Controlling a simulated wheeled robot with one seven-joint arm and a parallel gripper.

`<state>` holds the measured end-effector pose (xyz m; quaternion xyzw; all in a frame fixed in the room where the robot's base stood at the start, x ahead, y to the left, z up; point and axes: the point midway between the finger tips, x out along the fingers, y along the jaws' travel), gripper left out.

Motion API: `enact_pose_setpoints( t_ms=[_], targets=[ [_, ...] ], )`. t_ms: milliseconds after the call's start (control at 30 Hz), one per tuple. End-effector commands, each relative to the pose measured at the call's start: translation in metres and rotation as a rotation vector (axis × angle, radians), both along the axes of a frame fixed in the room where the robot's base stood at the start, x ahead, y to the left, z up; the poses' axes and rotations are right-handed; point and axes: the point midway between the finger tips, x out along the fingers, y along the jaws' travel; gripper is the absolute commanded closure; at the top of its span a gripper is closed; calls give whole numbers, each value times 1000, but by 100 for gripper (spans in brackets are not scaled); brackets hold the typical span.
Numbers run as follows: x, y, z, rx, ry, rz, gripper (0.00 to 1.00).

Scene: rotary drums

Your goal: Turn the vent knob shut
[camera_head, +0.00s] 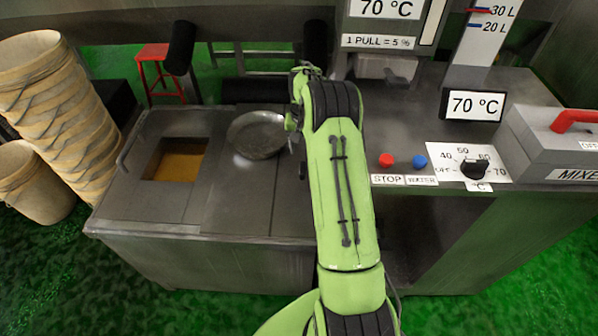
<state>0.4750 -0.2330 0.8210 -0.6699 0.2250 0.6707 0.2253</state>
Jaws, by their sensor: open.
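No knob labelled as a vent can be made out. A black dial knob (475,168) sits on a white plate marked OFF, 40, 50, 60, 70 and °C, on the right counter. A round metal lid or pan (257,136) lies on the left unit's top. My green arm reaches forward through the middle of the view and bends down beyond the lid's right edge. My gripper (301,168) is only partly seen at the arm's far end, mostly hidden behind the forearm. It is open, close to the lid's right side; I cannot tell whether it touches anything.
A square opening (178,160) with brown contents is left of the lid. A red button (386,160) and a blue button (419,161) sit right of my arm. A red-handled box (560,145) stands far right. Stacked buckets (55,100) stand left. A red stool (155,65) is behind.

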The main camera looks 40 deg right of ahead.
Motion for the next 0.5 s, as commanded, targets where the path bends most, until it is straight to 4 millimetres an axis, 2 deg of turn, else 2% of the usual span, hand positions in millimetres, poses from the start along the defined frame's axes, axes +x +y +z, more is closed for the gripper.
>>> enact_pose_setpoints(
  t_ms=[33,300,500],
  targets=[
    [0,0,-17,2,2,0,49],
    [-1,1,-82,2,2,1,49],
    [0,0,-104,-1,-1,1,49]
  ],
)
